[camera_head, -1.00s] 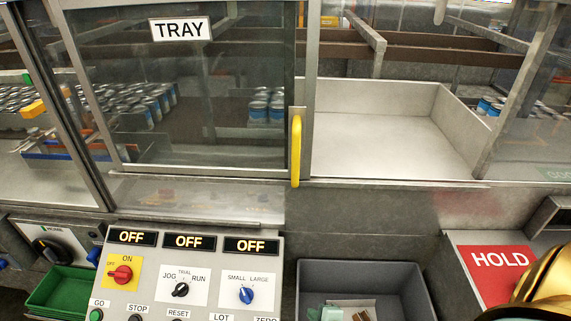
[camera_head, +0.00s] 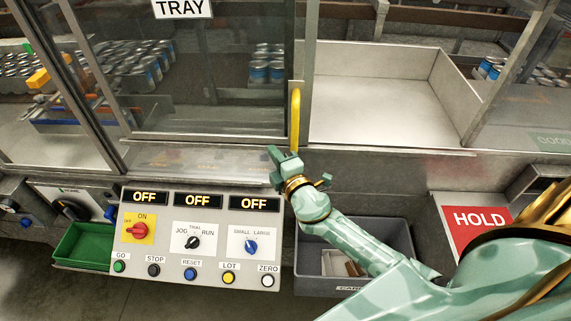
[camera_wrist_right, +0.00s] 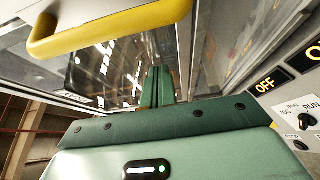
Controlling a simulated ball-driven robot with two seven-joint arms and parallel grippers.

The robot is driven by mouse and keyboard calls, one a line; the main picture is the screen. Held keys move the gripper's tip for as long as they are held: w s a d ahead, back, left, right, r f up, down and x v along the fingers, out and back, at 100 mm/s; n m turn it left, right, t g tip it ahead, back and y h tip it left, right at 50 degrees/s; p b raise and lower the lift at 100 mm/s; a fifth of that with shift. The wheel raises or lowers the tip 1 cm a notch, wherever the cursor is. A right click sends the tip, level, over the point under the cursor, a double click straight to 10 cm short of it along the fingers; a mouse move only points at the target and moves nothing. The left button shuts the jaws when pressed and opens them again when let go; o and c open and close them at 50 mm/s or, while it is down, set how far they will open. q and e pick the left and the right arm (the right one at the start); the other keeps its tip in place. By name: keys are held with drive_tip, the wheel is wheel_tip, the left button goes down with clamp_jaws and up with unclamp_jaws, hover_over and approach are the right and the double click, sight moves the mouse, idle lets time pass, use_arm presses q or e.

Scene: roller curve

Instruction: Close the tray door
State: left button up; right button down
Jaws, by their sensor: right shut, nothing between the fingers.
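The tray door (camera_head: 190,75) is a framed glass panel with a TRAY sign (camera_head: 182,8) in the head view. It stands to the left, leaving the opening over the pale metal tray (camera_head: 375,110) uncovered. Its yellow upright handle (camera_head: 295,120) is on the door's right edge; the handle (camera_wrist_right: 110,28) also crosses the top left of the wrist view. My right gripper (camera_head: 282,156) is shut and empty, just below the handle's lower end. Its closed fingers (camera_wrist_right: 157,86) show in the wrist view, apart from the handle. My left gripper is not in view.
A control panel (camera_head: 170,262) with knobs and buttons juts out below the door. A grey bin (camera_head: 400,240) stands below my right forearm, and a green bin (camera_head: 85,245) is at left. A red HOLD sign (camera_head: 480,222) lies at right. Cans (camera_head: 265,70) stand behind the glass.

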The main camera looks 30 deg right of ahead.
drive_tip(key=d, duration=0.3)
drive_tip(key=shift+s+d+p, duration=0.3)
drive_tip(key=shift+d, duration=0.05)
